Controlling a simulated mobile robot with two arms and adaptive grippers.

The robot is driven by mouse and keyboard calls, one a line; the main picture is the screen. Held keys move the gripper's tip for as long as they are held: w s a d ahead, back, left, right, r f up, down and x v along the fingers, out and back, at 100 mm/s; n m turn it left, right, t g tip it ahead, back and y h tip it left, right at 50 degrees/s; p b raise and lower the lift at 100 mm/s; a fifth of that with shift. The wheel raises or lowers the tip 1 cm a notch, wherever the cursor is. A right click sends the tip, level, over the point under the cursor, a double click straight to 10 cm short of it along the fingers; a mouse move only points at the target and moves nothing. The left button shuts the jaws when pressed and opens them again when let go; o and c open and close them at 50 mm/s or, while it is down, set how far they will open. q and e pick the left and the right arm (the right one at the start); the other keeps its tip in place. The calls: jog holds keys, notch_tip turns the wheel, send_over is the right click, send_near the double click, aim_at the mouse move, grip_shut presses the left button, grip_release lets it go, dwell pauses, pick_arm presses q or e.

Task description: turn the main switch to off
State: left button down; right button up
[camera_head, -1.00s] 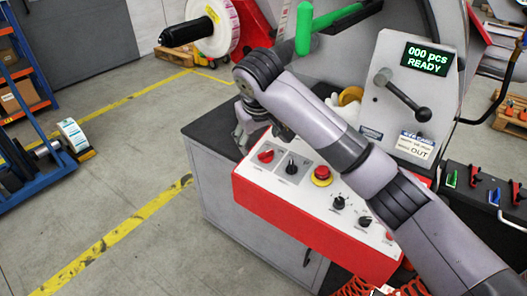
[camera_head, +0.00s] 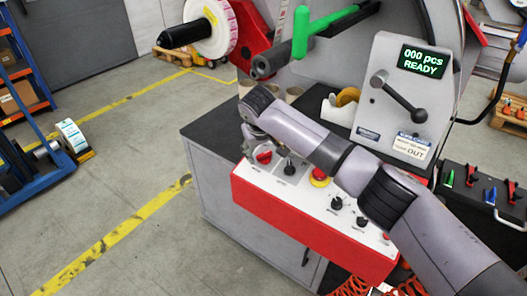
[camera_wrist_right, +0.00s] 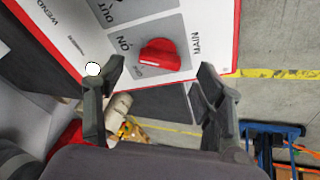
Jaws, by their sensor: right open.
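The main switch is a red rotary knob (camera_head: 264,157) on a grey plate at the left end of the control panel (camera_head: 330,232). In the right wrist view the red knob (camera_wrist_right: 159,55) sits beside the words MAIN and ON, with another label partly hidden by the knob. I cannot tell for certain which position it points to. My right gripper (camera_wrist_right: 160,78) is open, its two fingers apart on either side of the knob's line, with nothing between the tips. In the head view the gripper (camera_head: 249,143) is close to the knob, partly hidden by its own wrist. My left gripper is not in view.
To the right of the main switch are a black knob (camera_head: 289,166), a red emergency button (camera_head: 319,178) and smaller black knobs (camera_head: 337,203). A lever (camera_head: 402,98) and a display reading READY (camera_head: 425,61) stand behind.

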aim_at(264, 154)
jog(key=shift+x, duration=1.5)
jog(key=c, duration=1.2)
jog(key=shift+o, duration=0.2)
